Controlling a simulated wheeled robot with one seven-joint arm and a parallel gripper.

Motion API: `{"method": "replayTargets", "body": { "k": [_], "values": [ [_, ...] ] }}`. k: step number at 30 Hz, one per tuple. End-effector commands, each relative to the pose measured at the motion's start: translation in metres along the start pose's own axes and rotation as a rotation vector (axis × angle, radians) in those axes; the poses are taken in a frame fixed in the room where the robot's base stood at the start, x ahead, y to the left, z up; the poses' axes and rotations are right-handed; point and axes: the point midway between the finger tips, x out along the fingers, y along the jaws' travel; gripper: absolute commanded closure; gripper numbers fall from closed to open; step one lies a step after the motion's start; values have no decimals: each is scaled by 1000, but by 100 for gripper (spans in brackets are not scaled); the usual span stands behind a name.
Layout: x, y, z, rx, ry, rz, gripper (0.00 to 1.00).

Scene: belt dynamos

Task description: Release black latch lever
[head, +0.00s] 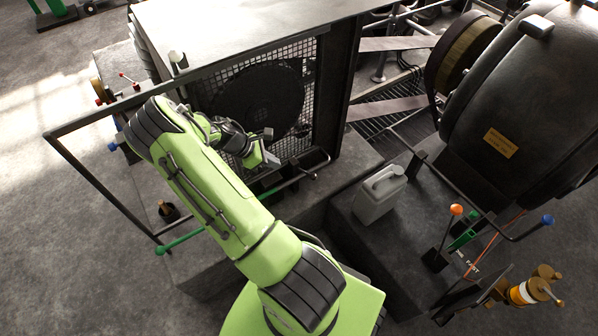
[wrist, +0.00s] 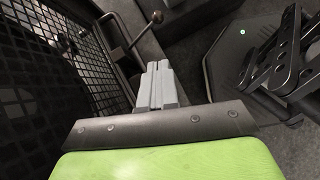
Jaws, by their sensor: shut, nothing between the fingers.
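In the wrist view, a thin dark lever with a brownish-grey knob (wrist: 157,17) stands just beyond my fingertips, beside a mesh guard; it looks like the black latch lever. My gripper (wrist: 158,66) has its grey fingers together with nothing between them. The knob lies ahead of the tips and appears apart from them, though the exact gap is hard to judge. In the head view my gripper (head: 271,160) is in front of the guard's lower right part.
The mesh guard (head: 310,85) over a dark round wheel stands close to my arm. A green-ended rail (head: 182,241) runs below my gripper. A grey canister (head: 379,194) stands to the right, near levers with orange (head: 456,209) and blue (head: 547,219) knobs.

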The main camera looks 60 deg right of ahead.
Motion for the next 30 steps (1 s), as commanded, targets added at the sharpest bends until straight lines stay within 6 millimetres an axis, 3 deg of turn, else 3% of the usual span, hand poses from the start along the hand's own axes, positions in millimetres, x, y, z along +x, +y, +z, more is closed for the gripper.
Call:
{"method": "replayTargets", "body": {
  "k": [5,18,21,30],
  "values": [
    [18,1,1,-22,-19,-3,100],
    [113,-1,1,-19,-16,-5,100],
    [129,0,9,-18,-17,-5,100],
    [144,0,17,-21,-15,-2,100]
  ]
}}
